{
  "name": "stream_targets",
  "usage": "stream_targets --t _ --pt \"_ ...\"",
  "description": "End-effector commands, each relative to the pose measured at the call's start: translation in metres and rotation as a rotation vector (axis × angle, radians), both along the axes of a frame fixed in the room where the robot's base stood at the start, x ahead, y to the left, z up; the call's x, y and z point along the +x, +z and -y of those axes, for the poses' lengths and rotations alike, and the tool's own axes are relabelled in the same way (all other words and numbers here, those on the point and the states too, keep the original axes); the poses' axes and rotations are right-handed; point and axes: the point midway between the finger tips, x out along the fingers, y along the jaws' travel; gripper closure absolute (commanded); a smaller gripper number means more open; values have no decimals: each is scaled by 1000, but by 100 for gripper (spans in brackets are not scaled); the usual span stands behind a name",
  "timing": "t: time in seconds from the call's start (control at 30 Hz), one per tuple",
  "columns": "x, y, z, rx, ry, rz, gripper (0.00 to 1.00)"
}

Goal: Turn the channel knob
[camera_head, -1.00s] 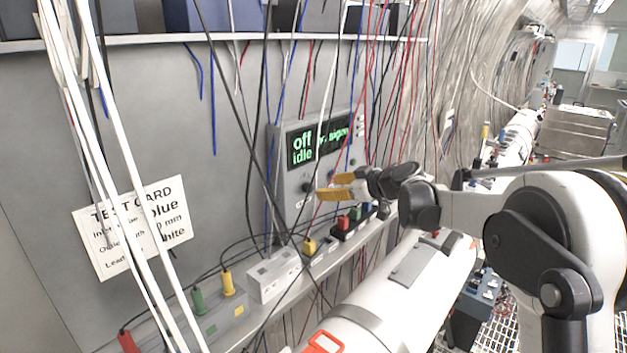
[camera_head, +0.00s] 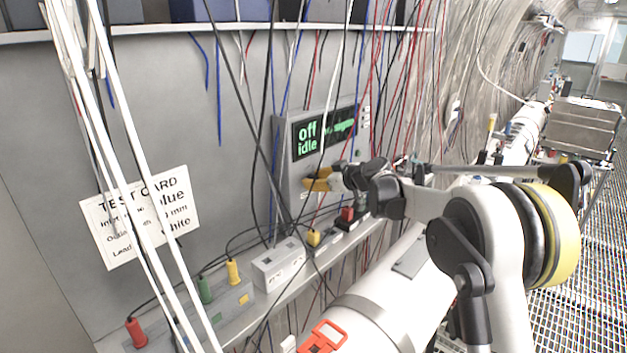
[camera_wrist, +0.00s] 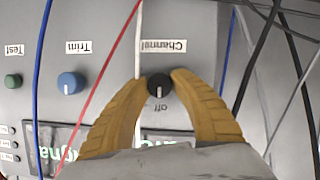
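The channel knob (camera_wrist: 159,84) is a small black dial with a white mark, under an upside-down "Channel" label in the wrist view. My gripper (camera_wrist: 159,76) has its two yellow fingers on either side of the knob, with the tips close to or touching its sides; firm contact is hard to tell. In the head view my gripper (camera_head: 308,184) is at the front of the grey instrument panel (camera_head: 285,150), and its fingers hide the knob. The panel display (camera_head: 307,137) reads "off" and "idle" in green.
A blue Trim knob (camera_wrist: 70,83) and a green Test button (camera_wrist: 13,81) sit left of the channel knob in the wrist view. Blue, red, white and black cables hang before the panel. A test card (camera_head: 140,217) is at left. A white pipe (camera_head: 385,305) runs below my arm.

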Motion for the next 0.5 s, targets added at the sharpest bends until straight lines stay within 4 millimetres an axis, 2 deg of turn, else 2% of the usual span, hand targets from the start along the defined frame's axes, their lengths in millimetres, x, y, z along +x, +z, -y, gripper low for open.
stream_targets --t 0.03,0.07,0.5 --pt "0 0 0 0 0 0 96" --pt "0 0 0 0 0 0 100" --pt "0 0 0 28 0 -36 100"
